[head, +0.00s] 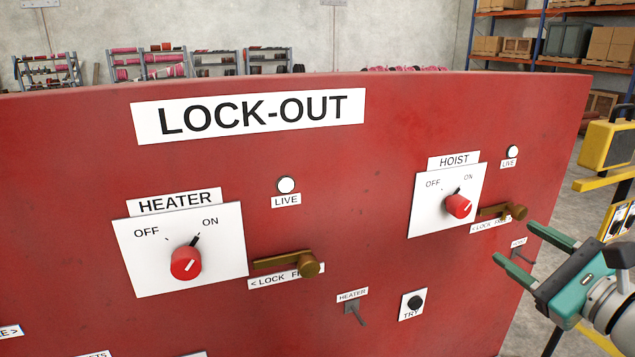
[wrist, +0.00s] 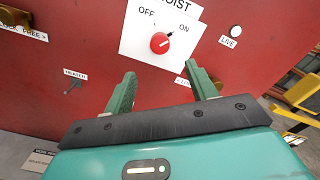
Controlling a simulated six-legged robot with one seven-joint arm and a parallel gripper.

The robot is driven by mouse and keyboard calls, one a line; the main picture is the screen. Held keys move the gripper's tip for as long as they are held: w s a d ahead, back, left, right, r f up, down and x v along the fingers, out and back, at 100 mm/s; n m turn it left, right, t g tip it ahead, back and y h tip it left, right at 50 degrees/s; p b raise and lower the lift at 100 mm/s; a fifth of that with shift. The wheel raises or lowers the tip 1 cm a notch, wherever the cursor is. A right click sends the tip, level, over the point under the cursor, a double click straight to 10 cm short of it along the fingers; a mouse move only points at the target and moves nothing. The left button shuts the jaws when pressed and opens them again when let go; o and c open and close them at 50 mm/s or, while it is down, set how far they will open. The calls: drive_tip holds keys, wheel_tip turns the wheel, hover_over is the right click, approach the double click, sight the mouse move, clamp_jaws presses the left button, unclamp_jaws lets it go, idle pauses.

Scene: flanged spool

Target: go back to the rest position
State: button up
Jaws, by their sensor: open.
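My gripper (head: 514,241) is at the right of the head view, in front of the right part of the red lock-out panel (head: 350,190). Its green fingers are apart with nothing between them. In the wrist view my gripper (wrist: 162,72) points at the panel below the red HOIST knob (wrist: 160,43), apart from it. The HOIST knob (head: 458,206) and the HEATER knob (head: 186,263) both have their white marks toward ON.
Brass levers stick out beside the HEATER plate (head: 290,264) and the HOIST plate (head: 508,211). A HEATER peg (head: 355,314) and a black TRY button (head: 414,302) sit low. Yellow equipment (head: 607,145) stands at the right. Shelves (head: 148,65) are far behind.

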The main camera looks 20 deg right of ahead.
drive_tip(key=w+a+f+n+g+y, duration=0.2)
drive_tip(key=w+a+f+n+g, duration=0.1)
drive_tip(key=a+n, duration=0.3)
drive_tip(key=w+a+f+n+g+y, duration=0.2)
drive_tip(key=a+f+n+g+y, duration=0.15)
drive_tip(key=a, duration=0.45)
drive_tip(key=s+a+f+n+g+h, duration=0.1)
drive_tip(key=a+f+n+g+h, duration=0.2)
drive_tip(key=n, duration=0.6)
drive_tip(key=s+a+f+n+g+h, duration=0.1)
drive_tip(key=a+f+n+g+h, duration=0.2)
drive_tip(key=a+f+n, duration=0.3)
drive_tip(key=a+n, duration=0.4)
drive_tip(key=shift+s+a+f, duration=0.2)
drive_tip(key=shift+s+f, duration=0.05)
drive_tip(key=shift+f, duration=0.1)
drive_tip(key=c, duration=0.5)
drive_tip(key=shift+o, duration=0.2)
drive_tip(key=shift+a, duration=0.1)
drive_tip(key=shift+a+n, duration=0.1)
drive_tip(key=shift+n, duration=0.15)
